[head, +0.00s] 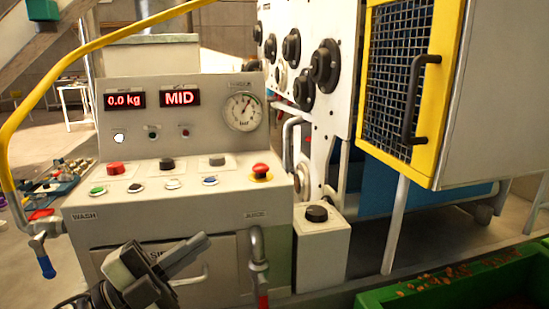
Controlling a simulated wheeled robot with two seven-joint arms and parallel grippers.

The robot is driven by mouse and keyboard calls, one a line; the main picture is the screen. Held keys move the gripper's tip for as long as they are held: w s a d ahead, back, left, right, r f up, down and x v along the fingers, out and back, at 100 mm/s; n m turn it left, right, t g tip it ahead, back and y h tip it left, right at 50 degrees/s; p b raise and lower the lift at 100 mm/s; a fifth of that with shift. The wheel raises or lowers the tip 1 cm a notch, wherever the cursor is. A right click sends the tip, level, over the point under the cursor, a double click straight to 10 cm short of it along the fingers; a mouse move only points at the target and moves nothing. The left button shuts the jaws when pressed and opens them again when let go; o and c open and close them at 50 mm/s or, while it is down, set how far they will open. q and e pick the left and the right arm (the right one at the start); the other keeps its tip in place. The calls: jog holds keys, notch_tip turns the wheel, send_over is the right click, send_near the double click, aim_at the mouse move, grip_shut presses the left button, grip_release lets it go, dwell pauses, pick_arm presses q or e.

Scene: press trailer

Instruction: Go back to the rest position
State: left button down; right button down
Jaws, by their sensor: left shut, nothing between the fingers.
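My left gripper (198,246) comes in at the bottom, left of centre, in front of the lower part of the control console (270,195). Its fingers are together and hold nothing. It is below the row of push buttons and seems apart from them. My right gripper is not in view. The console displays read "0.0 kg" and "MID". A round bar gauge (243,111) sits to their right.
A red emergency button (260,171) is on the console's right. A yellow hose (12,130) arches at left. A green bin (400,298) is at bottom right.

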pick_arm(q)
jog(key=a+f+n+t+y, duration=0.3)
jog(key=f+n+t+y, duration=0.3)
jog(key=f+n+y, duration=0.7)
jog(key=s+d+f+n+g+y, duration=0.1)
jog(key=s+f+n+g+y, duration=0.1)
jog(key=s+f+n+g, duration=0.5)
jog(key=s+f+n, duration=0.3)
jog(key=s+f, duration=0.4)
jog(key=f, duration=0.4)
jog(key=shift+s+d, duration=0.15)
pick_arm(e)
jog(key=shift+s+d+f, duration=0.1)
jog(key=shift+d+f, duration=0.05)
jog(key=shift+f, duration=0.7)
pick_arm(q)
jog(key=shift+r, duration=0.1)
